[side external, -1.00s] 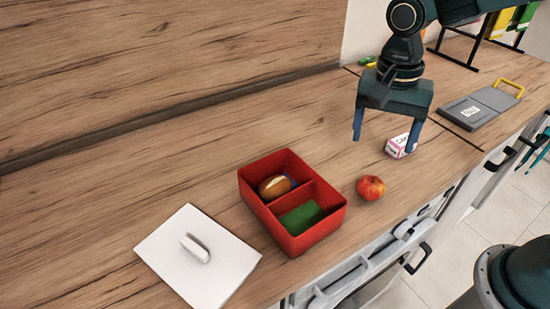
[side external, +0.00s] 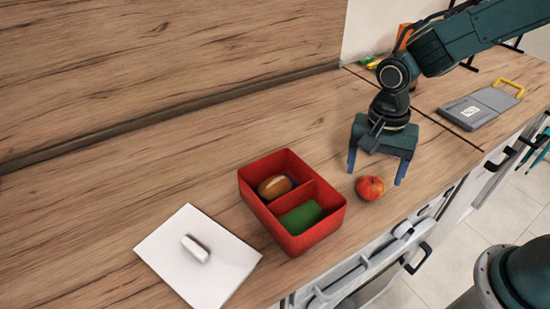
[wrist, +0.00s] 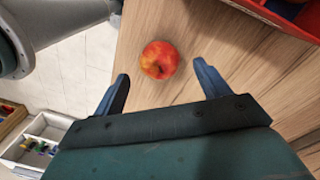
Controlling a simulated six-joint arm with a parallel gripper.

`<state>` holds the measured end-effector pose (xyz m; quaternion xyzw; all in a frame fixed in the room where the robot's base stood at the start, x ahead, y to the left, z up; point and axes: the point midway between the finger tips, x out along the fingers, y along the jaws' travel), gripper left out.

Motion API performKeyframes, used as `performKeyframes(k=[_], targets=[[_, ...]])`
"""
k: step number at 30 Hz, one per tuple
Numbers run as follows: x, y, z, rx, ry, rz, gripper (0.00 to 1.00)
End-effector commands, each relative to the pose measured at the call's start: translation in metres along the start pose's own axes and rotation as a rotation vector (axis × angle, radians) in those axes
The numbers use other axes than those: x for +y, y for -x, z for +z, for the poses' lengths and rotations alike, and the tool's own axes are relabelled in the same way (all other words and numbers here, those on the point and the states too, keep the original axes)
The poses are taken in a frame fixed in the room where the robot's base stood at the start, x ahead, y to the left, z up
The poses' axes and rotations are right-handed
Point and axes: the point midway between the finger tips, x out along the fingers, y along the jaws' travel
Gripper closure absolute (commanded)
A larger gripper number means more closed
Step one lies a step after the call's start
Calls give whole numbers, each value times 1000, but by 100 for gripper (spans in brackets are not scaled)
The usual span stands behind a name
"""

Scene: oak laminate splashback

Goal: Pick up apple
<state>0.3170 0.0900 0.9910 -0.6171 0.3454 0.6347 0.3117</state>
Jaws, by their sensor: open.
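A red and yellow apple (side external: 370,188) sits on the wooden counter, just right of the red lunch box. My gripper (side external: 375,176) is open and empty, its two blue fingers pointing down on the far side of the apple. In the wrist view the apple (wrist: 159,60) lies ahead of the gap between the fingertips (wrist: 163,73), nearer the camera's upper middle. No finger appears to touch it. Nothing hides the apple in either view.
The red lunch box (side external: 332,219) holds a brown bread-like item (side external: 275,187) and a green block (side external: 301,218). A white lid (side external: 190,262) with a handle lies left. A grey board with a yellow handle (side external: 482,106) is at the back right. The counter's front edge is close to the apple.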

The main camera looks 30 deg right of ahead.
Motion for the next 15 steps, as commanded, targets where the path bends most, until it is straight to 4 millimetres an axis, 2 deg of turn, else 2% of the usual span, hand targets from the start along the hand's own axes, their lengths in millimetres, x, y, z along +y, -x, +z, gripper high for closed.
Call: performKeyframes(k=[8, 15], targets=[[0, -4, 0, 0, 0, 0, 25], [2, -23, 0, -1, 0, 4, 25]])
